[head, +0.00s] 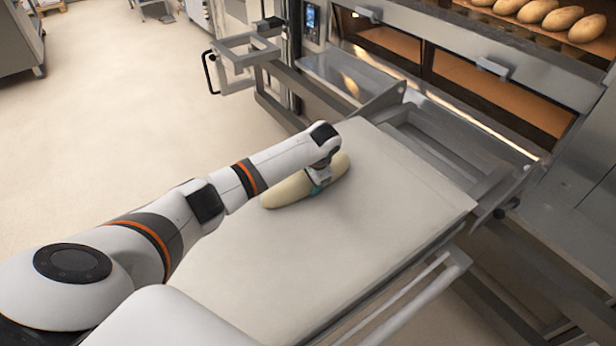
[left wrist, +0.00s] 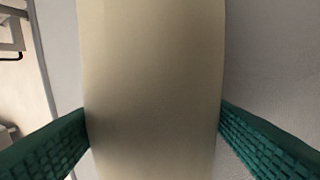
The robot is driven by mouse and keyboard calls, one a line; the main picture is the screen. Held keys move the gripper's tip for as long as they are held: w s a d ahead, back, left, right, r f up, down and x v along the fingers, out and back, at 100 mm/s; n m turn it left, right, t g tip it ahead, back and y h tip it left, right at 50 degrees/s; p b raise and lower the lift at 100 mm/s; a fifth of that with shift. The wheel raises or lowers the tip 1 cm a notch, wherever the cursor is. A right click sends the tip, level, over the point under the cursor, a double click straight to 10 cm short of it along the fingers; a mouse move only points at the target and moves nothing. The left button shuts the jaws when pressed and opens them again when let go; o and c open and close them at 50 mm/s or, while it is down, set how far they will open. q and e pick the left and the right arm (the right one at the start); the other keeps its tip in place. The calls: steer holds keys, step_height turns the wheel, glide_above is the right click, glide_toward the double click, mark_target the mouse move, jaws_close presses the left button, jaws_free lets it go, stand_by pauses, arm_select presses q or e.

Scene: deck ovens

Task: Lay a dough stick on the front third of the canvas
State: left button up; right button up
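One pale dough stick (head: 290,190) lies slantwise at the far left part of the light canvas (head: 340,245). I see no gap between it and the canvas. My left gripper (head: 318,184) reaches down over the dough stick, and its wrist hides part of it. In the left wrist view the dough stick (left wrist: 152,85) fills the middle. Green ridged fingers stand at both its sides, and their tips meet its edges with no gap visible. My right gripper is not in view.
Deck ovens (head: 480,70) stand behind the canvas, with several baked loaves (head: 535,12) on top right. A metal frame (head: 440,140) joins the canvas to the oven side. Metal rails (head: 410,300) run along the right. The canvas nearer to me is bare.

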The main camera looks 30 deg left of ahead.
arm_select(q)
steer(key=shift+o, duration=0.5)
steer(key=shift+d+r, duration=0.1)
steer(key=shift+r, duration=0.25)
steer(key=p+v, duration=0.1)
steer(key=v, duration=1)
steer(key=shift+r, duration=0.2)
steer(key=shift+s+d, duration=0.1)
